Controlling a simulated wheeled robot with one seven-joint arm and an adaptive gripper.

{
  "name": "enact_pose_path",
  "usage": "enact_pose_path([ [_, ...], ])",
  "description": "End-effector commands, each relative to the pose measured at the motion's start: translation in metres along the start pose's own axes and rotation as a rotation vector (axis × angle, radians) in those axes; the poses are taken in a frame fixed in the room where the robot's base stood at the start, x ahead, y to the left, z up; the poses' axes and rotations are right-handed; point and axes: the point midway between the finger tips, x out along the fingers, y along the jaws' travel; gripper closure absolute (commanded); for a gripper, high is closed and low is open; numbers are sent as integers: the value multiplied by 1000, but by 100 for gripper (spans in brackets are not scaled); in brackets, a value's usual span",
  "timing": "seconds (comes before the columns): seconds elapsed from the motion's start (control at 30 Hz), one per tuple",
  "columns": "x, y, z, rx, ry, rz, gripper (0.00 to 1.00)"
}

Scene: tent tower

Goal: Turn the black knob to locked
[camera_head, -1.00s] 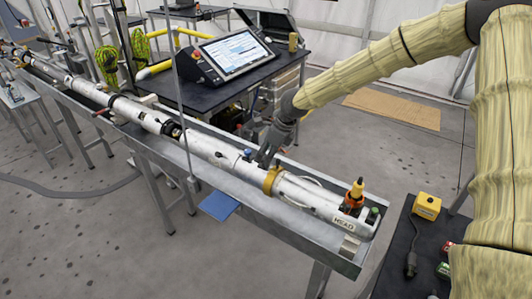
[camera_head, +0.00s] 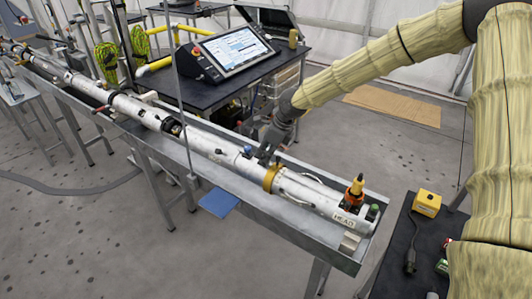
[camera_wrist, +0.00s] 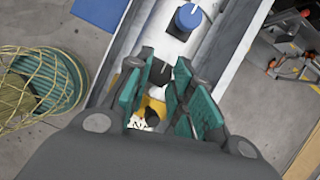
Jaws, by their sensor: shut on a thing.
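The black knob (camera_wrist: 160,72) sits on a long white tube (camera_head: 215,148), between my fingers in the wrist view; its pointer and any lock marking cannot be made out. My gripper (camera_wrist: 165,103), with teal pads, is shut on the knob from above. In the head view my gripper (camera_head: 266,152) is at the tube, just left of a gold band (camera_head: 270,178), and hides the knob there. A blue knob (camera_wrist: 188,17) stands on the tube further along; it also shows in the head view (camera_head: 247,150).
The tube lies in a metal trough (camera_head: 300,222). A black table (camera_head: 210,90) with a monitor (camera_head: 237,52) stands behind it. An orange-and-yellow fitting (camera_head: 356,188) rises at the tube's near end. A yellow box (camera_head: 427,203) sits on a dark table at right.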

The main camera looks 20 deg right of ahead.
Motion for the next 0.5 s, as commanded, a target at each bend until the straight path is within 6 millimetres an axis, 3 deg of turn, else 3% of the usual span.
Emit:
enact_pose_path([
  [0.43,-1,-1,0,27,-1,-13,100],
  [0.47,-1,-1,0,27,-1,-13,75],
  [0.5,-1,-1,0,27,-1,-13,68],
])
